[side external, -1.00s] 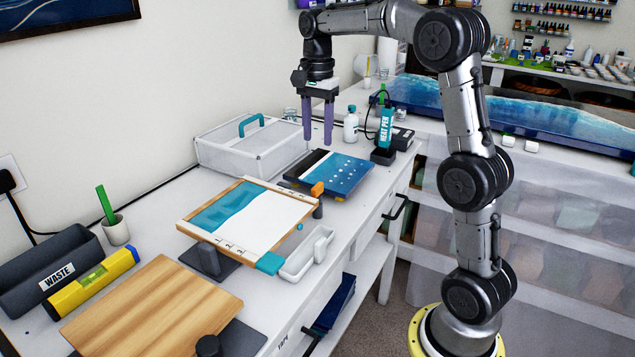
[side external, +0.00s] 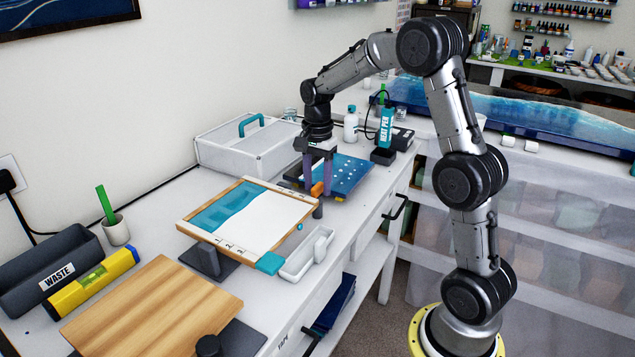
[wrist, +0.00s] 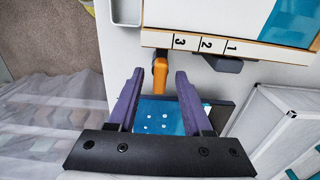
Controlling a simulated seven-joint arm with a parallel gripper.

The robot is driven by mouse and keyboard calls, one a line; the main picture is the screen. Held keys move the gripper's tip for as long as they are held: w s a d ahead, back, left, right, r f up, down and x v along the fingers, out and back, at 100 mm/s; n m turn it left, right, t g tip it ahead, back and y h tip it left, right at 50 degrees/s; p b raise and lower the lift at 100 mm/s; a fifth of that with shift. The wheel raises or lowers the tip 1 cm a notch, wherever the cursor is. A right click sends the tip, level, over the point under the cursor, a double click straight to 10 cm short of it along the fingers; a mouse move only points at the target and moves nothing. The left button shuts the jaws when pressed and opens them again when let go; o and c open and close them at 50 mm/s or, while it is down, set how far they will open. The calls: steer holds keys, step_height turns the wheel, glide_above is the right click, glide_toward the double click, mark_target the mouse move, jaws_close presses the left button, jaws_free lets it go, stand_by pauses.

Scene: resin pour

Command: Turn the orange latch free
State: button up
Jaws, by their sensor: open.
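The orange latch (side external: 317,188) sits by the right corner of the tilted board (side external: 262,218), which has a wood frame and a teal and white face. In the wrist view the orange latch (wrist: 160,72) points from the board's edge into the space between my fingers. My gripper (side external: 318,190) is open and low over the latch, with the purple fingers on either side of it. In the wrist view my gripper (wrist: 159,75) shows a gap on both sides of the latch. I cannot tell whether either finger touches it.
A blue panel with white dots (side external: 350,172) lies just behind the latch. A white lidded box (side external: 235,152) stands to the left, and a heat pen (side external: 385,130) stands behind. A wooden board (side external: 150,305) is nearer.

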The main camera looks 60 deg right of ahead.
jaws_close()
steer(key=shift+n, duration=0.3)
stand_by(0.3)
steer(key=n, duration=0.3)
steer(key=shift+n, duration=0.3)
steer(key=n, duration=0.4)
steer(key=shift+n, duration=0.3)
steer(key=n, duration=0.4)
steer(key=shift+n, duration=2.5)
